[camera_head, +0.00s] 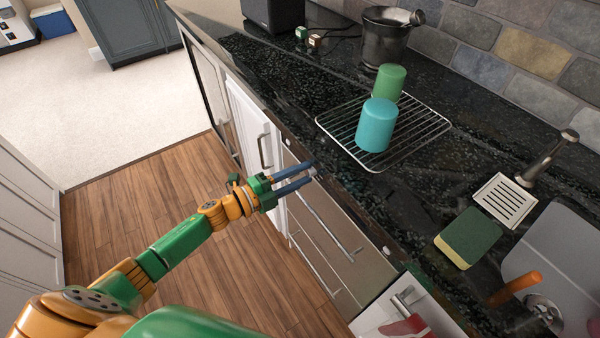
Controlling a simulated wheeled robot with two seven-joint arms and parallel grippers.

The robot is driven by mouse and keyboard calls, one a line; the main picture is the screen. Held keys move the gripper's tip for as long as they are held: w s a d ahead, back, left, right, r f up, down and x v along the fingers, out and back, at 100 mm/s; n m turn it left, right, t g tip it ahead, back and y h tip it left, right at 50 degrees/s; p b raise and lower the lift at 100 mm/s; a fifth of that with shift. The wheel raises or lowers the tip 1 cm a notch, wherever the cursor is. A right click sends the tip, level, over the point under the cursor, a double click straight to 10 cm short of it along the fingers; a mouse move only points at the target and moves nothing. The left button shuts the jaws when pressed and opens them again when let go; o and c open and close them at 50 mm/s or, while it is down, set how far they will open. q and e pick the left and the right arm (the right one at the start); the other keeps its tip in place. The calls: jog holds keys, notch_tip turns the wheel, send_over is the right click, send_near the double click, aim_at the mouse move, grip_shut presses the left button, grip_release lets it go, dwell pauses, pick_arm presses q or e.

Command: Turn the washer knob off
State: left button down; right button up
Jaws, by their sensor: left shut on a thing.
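The washer (338,222) is the stainless-steel front with a long bar handle, set under the dark counter. A small pale knob (313,172) shows at the top of that front, partly hidden by my fingers. My left gripper (313,171) comes in from the left with its two blue fingers reaching the panel, one on each side of the knob. It is shut on the knob. The knob's pointer or markings are too small to read. My right gripper is not in view.
The black counter edge runs just above my left fingers. A wire rack (412,150) holds a teal cup (376,125) and a green cup (389,82). A sponge (468,238) lies near the sink (560,245). The wooden floor (130,190) is clear.

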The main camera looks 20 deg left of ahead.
pick_arm(q)
jog(key=shift+n, duration=1.6)
jog(key=c, duration=0.5)
grip_release()
jog(key=v, duration=0.7)
jog(key=shift+a, duration=0.1)
jog(key=shift+n, duration=0.3)
